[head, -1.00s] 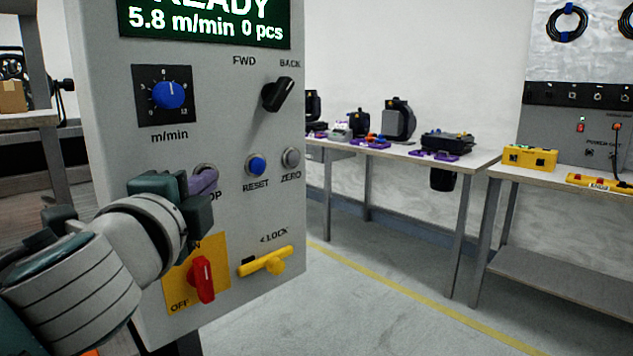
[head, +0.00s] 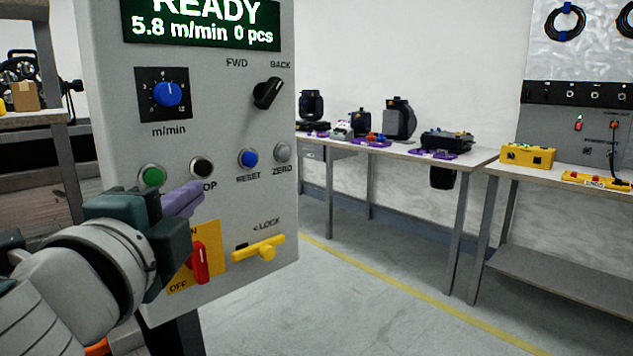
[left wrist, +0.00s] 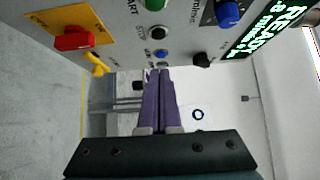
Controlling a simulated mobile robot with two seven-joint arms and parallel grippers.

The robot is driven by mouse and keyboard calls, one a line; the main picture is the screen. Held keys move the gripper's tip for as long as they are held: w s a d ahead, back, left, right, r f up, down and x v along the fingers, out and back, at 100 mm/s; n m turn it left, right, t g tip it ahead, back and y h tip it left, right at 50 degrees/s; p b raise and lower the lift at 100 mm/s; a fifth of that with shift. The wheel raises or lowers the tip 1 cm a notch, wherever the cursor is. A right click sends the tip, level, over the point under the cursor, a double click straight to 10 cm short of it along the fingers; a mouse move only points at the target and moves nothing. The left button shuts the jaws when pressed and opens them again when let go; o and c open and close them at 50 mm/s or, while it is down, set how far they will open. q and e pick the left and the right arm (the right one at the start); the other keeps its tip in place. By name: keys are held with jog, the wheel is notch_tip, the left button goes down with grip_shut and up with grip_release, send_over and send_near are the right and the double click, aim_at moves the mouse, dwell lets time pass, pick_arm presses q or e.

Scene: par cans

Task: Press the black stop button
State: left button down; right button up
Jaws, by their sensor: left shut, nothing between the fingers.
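The black stop button (head: 201,168) sits in a light ring on the grey control panel (head: 215,110), between the green start button (head: 152,176) and the blue reset button (head: 248,158). It also shows in the left wrist view (left wrist: 155,32), near the top. My left gripper (head: 188,199) has its purple fingers shut and empty. In the head view the fingertips are just below the stop button and cover part of its label. In the left wrist view the fingers (left wrist: 155,75) end below the stop button, with a visible gap in the picture. My right gripper is not in view.
The panel also carries a red switch (head: 199,262) on a yellow plate, a yellow lock handle (head: 260,248), a black selector (head: 268,93) and a blue speed knob (head: 167,93). Tables with equipment stand behind at the right. Open floor (head: 350,300) lies between.

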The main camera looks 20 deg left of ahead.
pick_arm(q)
jog(key=v, duration=0.3)
jog(key=shift+s+d, duration=0.15)
dwell(0.6)
